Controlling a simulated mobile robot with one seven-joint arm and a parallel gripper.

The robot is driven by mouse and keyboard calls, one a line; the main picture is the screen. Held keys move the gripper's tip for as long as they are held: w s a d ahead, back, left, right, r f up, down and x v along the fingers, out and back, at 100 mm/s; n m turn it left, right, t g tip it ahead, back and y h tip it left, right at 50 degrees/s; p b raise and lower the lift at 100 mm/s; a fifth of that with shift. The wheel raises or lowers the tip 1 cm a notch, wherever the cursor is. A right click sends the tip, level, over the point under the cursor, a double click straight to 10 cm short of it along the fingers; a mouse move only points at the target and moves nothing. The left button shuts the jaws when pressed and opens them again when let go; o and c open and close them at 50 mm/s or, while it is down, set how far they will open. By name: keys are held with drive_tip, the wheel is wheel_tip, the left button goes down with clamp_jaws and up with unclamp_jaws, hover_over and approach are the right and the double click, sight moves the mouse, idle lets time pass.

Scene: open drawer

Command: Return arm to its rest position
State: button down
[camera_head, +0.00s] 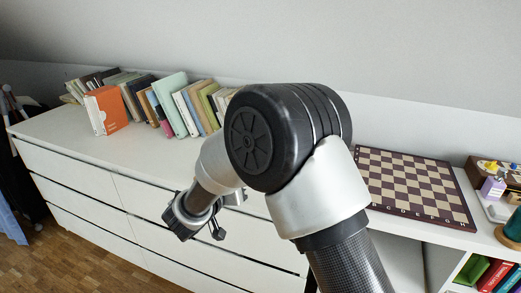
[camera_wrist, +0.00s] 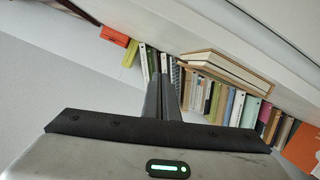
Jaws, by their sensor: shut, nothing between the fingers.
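My arm is bent across the middle of the head view, with its large black joint raised in front of the white dresser (camera_head: 70,128). My gripper shows in the wrist view (camera_wrist: 167,80) with its two dark fingers together and nothing between them. In the head view the end of my arm hangs in front of the dresser's drawer fronts (camera_head: 80,185), below the level of its top. The finger tips are hard to make out there. The drawer fronts seen on the left look flush; those behind my arm are partly hidden.
A chessboard (camera_head: 412,184) lies to the right of my arm. Small items (camera_head: 493,187) and shelved books (camera_head: 497,275) are at the far right. Wooden floor (camera_head: 70,262) is clear at lower left.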

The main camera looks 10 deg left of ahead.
drive_tip(key=s+d+r+m+g+h, duration=0.1)
drive_tip(key=s+d+r+g+h, duration=0.15)
drive_tip(key=d, duration=0.65)
drive_tip(key=s+d+r+g+h, duration=0.1)
drive_tip(key=s+d+r+g, duration=0.2)
drive_tip(key=d, duration=0.6)
drive_tip(key=s+d+r+m+g+h, duration=0.1)
drive_tip(key=s+d+r+g, duration=0.15)
drive_tip(key=d+r, duration=0.45)
drive_tip(key=s+d+f+g+y, duration=0.15)
drive_tip(key=s+d, duration=0.25)
drive_tip(key=s, duration=0.4)
drive_tip(key=s+d+g+y, duration=0.1)
drive_tip(key=s+d+y, duration=0.1)
drive_tip(key=s+d, duration=0.45)
drive_tip(key=s+a+n+t+y, duration=0.1)
drive_tip(key=s+a+y, duration=0.4)
drive_tip(key=s, duration=0.2)
wheel_tip(320, 180, up, 29)
drive_tip(key=p, duration=2.8)
drive_tip(key=shift+s+d, duration=0.15)
drive_tip(key=shift+d+f, duration=0.1)
